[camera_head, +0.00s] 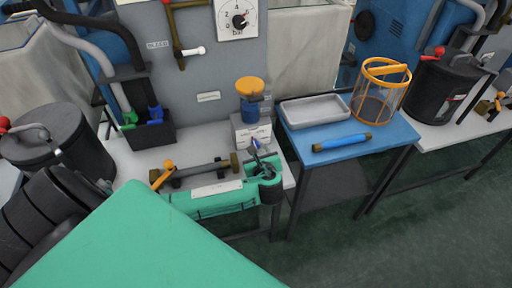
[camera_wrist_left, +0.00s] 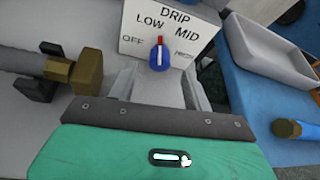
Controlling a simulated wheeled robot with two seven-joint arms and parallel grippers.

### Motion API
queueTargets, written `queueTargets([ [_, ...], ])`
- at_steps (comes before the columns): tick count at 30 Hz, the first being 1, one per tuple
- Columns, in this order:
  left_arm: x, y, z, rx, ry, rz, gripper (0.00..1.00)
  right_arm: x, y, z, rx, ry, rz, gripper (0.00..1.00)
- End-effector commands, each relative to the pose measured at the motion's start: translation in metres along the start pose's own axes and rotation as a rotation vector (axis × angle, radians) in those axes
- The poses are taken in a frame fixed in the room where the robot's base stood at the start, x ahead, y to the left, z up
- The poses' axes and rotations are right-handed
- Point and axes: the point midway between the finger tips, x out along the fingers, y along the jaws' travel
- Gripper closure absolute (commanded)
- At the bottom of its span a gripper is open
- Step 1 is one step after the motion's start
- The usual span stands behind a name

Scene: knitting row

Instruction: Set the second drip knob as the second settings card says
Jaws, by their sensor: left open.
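The drip knob (camera_wrist_left: 159,56) is blue with a red tip and a white line. It sits on the front of a white box (camera_wrist_left: 135,42) marked DRIP, OFF, LOW and MID, with a fourth mark blurred at the right. The line points up, about between LOW and MID. In the head view the box (camera_head: 242,130) stands at the bench's right end, under an oiler with a blue cup and orange cap (camera_head: 250,87). My left gripper (camera_wrist_left: 158,76) is open, its fingers either side of and short of the knob. No readable settings card shows. My right gripper is out of view.
A dark bar with brass ends (camera_head: 205,171) lies left of the box. A blue table (camera_head: 385,132) at the right holds a grey tray (camera_head: 314,109), a blue cylinder (camera_head: 342,143) and an orange wire basket (camera_head: 381,88). A dial (camera_head: 238,20) is on the wall.

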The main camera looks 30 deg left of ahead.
Motion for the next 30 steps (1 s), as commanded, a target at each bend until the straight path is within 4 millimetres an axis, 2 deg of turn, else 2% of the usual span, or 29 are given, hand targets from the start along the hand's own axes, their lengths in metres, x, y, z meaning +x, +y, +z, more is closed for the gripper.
queueTargets([
  [3, 0.024, 0.001, 0.0, 0.002, -0.003, 0.003, 0.5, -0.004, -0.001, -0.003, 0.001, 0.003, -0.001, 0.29],
  [9, 0.047, 0.0, 0.0, 0.001, -0.001, 0.001, 0.5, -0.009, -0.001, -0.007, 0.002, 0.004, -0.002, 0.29],
  [20, 0.053, 0.0, 0.0, 0.0, 0.0, 0.0, 0.5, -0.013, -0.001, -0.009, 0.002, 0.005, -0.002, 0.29],
  [21, 0.053, 0.0, 0.0, 0.0, 0.0, 0.0, 0.52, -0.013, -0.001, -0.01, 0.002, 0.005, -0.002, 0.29],
  [27, 0.053, 0.0, 0.0, 0.001, 0.0, 0.0, 0.91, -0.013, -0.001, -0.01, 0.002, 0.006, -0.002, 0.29],
  [28, 0.053, 0.0, 0.0, 0.001, 0.0, 0.0, 0.94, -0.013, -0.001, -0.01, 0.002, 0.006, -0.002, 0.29],
  [30, 0.053, 0.0, 0.0, 0.001, 0.0, 0.0, 0.94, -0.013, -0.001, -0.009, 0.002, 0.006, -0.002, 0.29],
])
